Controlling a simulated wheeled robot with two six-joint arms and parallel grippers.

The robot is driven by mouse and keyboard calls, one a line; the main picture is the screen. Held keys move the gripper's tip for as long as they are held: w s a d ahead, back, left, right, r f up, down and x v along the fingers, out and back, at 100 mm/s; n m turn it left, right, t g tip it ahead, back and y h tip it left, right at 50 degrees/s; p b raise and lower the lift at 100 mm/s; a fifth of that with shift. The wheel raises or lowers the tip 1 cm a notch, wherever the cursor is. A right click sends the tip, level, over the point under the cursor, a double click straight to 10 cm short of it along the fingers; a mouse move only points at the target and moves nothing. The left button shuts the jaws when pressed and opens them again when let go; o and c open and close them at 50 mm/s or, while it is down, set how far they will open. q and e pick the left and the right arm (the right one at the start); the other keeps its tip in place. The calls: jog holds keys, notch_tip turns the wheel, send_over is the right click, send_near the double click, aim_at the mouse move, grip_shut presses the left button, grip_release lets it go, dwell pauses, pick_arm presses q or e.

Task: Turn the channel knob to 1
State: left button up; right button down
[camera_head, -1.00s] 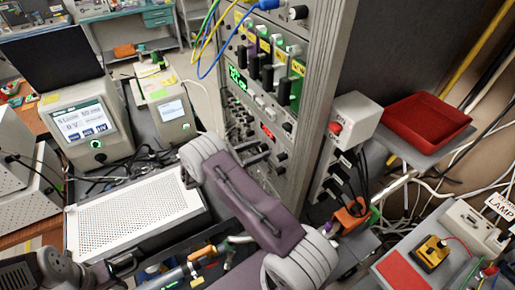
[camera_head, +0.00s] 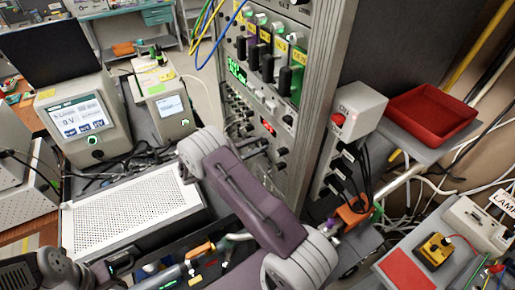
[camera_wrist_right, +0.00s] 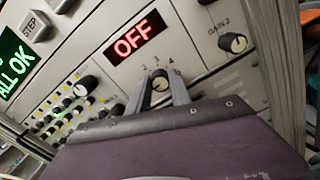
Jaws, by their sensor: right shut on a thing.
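The channel knob (camera_wrist_right: 160,82) is a small dark round knob with a pale face. It sits below a red display (camera_wrist_right: 136,41) reading OFF, with the numerals 2, 3 and 4 visible above it. In the right wrist view my right gripper (camera_wrist_right: 159,88) is shut on the knob, one finger on each side. The left finger covers the panel where a 1 could be printed, and I cannot clearly tell where the knob points. In the head view my right arm reaches to the rack (camera_head: 318,110) and its fingertips are hard to make out.
The GAIN 2 knob (camera_wrist_right: 232,42) is to the right of the channel knob. Several small knobs and a larger black knob (camera_wrist_right: 83,86) are to its left. Cables hang before the rack. A white box with a red button (camera_head: 338,119) and a red tray (camera_head: 432,114) stand at right.

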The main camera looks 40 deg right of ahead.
jog(key=m+b, duration=0.3)
jog(key=shift+f+m, duration=0.15)
jog(key=shift+m, duration=0.25)
jog(key=shift+m+b, duration=0.55)
jog(key=shift+m, duration=0.25)
jog(key=c, duration=1.2)
grip_release()
jog(key=shift+s, duration=0.1)
jog(key=shift+o, duration=0.2)
jog(key=w+a+b, duration=0.1)
jog(key=a+b, duration=0.1)
jog(key=a, duration=0.7)
